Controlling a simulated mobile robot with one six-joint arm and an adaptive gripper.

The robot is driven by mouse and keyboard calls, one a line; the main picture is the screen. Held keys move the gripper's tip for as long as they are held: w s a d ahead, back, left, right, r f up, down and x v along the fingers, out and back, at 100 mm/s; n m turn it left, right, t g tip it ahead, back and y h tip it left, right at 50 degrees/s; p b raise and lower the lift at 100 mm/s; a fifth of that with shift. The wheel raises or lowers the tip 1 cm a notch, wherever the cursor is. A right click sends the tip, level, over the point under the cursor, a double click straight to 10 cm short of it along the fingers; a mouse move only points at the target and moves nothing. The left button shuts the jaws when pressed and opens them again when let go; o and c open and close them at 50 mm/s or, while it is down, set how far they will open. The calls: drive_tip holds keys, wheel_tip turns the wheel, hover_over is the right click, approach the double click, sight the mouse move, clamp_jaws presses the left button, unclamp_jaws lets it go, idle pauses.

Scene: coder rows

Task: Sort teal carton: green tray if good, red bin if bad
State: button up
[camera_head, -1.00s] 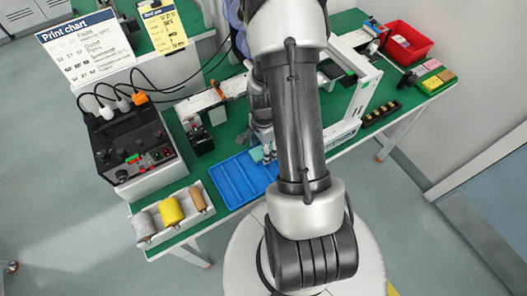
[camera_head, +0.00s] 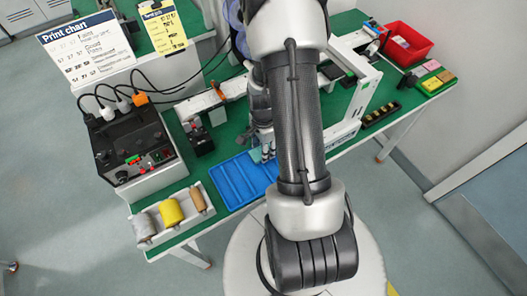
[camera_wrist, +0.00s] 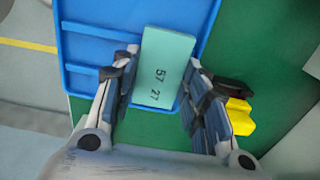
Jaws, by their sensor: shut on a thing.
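The teal carton (camera_wrist: 165,68) is held between the two fingers of my gripper (camera_wrist: 158,100) in the wrist view. Dark print on its face, turned sideways, appears to read "57 27". In the head view only a small part of the carton (camera_head: 256,155) shows beside my gripper (camera_head: 266,152), at the far right of the blue tray (camera_head: 232,184). In the wrist view the carton overlaps the right part of the blue tray (camera_wrist: 85,50); I cannot tell whether it touches it. The red bin (camera_head: 425,50) stands at the back right.
A print chart (camera_head: 88,47) and a yellow card (camera_head: 165,30) stand at the back left, their small text blurred. A black control box (camera_head: 130,150) and a spool holder (camera_head: 176,228) are at left. A white frame (camera_head: 362,95) stands right of my arm.

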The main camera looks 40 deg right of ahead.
drive_tip(key=shift+r+p, duration=1.7)
drive_tip(key=shift+r, duration=0.65)
